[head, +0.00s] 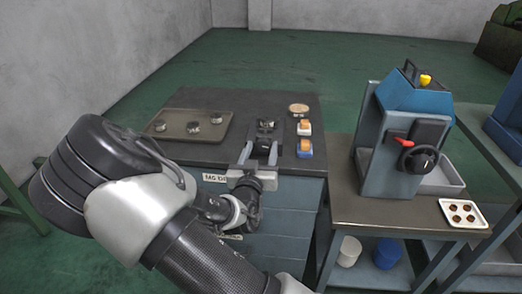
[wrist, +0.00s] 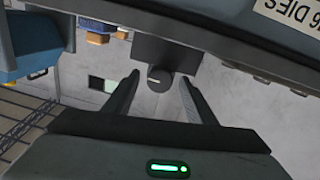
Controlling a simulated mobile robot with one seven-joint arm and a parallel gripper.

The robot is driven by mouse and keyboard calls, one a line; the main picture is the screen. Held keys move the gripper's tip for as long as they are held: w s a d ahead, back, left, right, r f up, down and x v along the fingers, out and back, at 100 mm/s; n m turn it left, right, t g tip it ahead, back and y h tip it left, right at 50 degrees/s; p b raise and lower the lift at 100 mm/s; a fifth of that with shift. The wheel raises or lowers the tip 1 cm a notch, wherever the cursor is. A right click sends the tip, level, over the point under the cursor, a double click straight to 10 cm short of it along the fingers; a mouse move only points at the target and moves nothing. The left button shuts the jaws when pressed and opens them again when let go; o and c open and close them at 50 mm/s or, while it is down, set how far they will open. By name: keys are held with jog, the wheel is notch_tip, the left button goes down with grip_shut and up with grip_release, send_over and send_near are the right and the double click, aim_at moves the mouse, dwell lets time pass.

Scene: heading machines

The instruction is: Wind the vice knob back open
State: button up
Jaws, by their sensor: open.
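The dark vice (head: 267,128) stands on the front part of the dark bench top, in front of my gripper (head: 259,152). In the wrist view the vice body (wrist: 168,50) is a dark block. Its round grey knob (wrist: 161,88) carries a pale mark and faces the camera. My gripper also shows in the wrist view (wrist: 159,78), with one finger on each side of the knob and a visible gap on both sides. It is open and holds nothing. In the head view the knob is hard to make out between the fingers.
A tray (head: 163,129) with several small parts lies left on the bench. Two small blocks, one on a white base (head: 304,128) and one on a blue base (head: 305,148), stand right of the vice. A blue machine (head: 390,145) with a handwheel stands on the right-hand table.

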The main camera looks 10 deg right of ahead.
jog(key=c, duration=1)
jog(key=shift+c, duration=0.2)
jog(key=n, duration=0.4)
jog(key=shift+n+p, duration=0.3)
jog(key=shift+p, duration=0.05)
jog(key=n, duration=0.4)
jog(key=shift+f+n+t+p, duration=0.1)
jog(key=shift+n+t+p, duration=0.2)
jog(key=shift+n+t, duration=0.1)
jog(key=n, duration=0.4)
jog(key=shift+d+n+y+p, duration=0.1)
jog(key=shift+n+y+p, duration=0.2)
jog(key=shift+n+y, duration=0.1)
jog(key=shift+n, duration=2.4)
